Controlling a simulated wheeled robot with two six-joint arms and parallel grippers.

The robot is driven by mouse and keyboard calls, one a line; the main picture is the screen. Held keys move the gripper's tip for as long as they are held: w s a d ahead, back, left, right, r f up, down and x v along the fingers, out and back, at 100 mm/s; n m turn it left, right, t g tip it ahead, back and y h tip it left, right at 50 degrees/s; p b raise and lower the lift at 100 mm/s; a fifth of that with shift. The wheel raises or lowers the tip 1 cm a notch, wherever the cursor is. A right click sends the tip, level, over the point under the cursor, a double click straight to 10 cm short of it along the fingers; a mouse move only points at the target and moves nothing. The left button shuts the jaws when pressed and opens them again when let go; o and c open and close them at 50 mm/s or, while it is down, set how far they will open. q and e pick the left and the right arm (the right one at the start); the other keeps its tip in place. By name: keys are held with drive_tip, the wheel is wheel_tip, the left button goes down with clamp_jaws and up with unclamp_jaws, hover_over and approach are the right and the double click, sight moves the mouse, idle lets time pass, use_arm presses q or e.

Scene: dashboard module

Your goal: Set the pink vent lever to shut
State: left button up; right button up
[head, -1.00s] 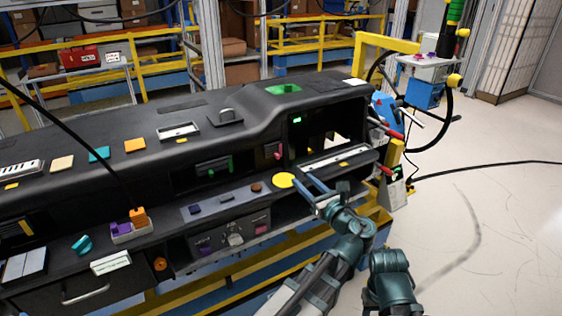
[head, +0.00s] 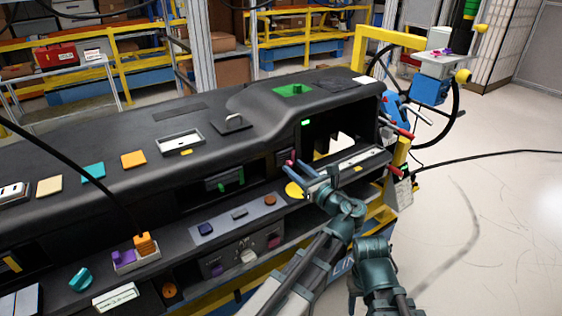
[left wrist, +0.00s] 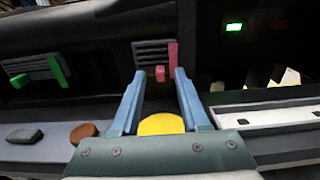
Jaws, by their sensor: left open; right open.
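The pink vent lever (left wrist: 160,74) shows in the left wrist view as a small pink block on a dark slatted vent, beside an upright pink bar (left wrist: 173,54). In the head view it is largely hidden by my left gripper's fingers. My left gripper (head: 296,169) reaches over the dashboard's front ledge. Its two blue fingers also show in the left wrist view (left wrist: 157,76); they are open, with the lever seen between their tips and nothing held. Whether they touch it I cannot tell. My right gripper (head: 374,292) hangs at the lower right, clear of the dashboard.
A second vent with a green lever (head: 228,184) is to the left. A yellow disc (left wrist: 161,124) lies on the ledge below the pink lever. An open compartment and a light-coloured strip (left wrist: 270,115) are to the right. The floor at right is clear.

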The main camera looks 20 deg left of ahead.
use_arm(q)
drive_tip(key=shift+w+a, duration=0.35)
clamp_jaws()
idle(1.2)
